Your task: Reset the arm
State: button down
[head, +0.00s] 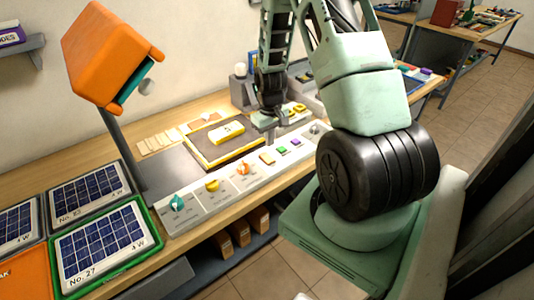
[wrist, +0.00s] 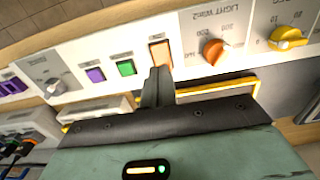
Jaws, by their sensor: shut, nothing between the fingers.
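My arm reaches over the workbench, bent at the elbow, with my gripper (head: 268,130) low above the back of the control panel (head: 228,183). In the wrist view my gripper (wrist: 157,84) is shut and empty, its dark fingertips together. They overlap the lower edge of the tan button (wrist: 160,55) in that picture; I cannot tell whether they touch it. The tan button also shows in the head view (head: 267,158), in front of my gripper.
The panel holds a green button (wrist: 126,68), a purple button (wrist: 95,75), an orange knob (wrist: 214,51) and a yellow knob (wrist: 288,38). An orange lamp (head: 108,50) and solar panels (head: 102,243) stand left.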

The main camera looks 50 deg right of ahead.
jog(key=shift+r, duration=0.25)
dwell(0.4)
jog(key=s+a+r+n+t, duration=0.1)
jog(key=s+a+r, duration=0.1)
jog(key=a+r, duration=0.8)
jog(key=s+a+r+n+t, duration=0.2)
jog(key=a+r, duration=0.7)
jog(key=a, duration=0.3)
jog(key=s+a+f+n+g+b, duration=0.1)
jog(key=s+a+f+n+b, duration=0.1)
jog(key=s+a, duration=0.4)
jog(key=s+a+f+n+g+b, duration=0.2)
jog(key=s+a, duration=0.5)
jog(key=a, duration=0.5)
jog(key=f+n+b, duration=0.1)
jog(key=n+b, duration=0.1)
jog(key=n, duration=0.1)
jog(key=shift+a+y+b, duration=0.3)
jog(key=shift+a+b, duration=0.05)
jog(key=shift+b, duration=0.05)
jog(key=shift+d, duration=0.1)
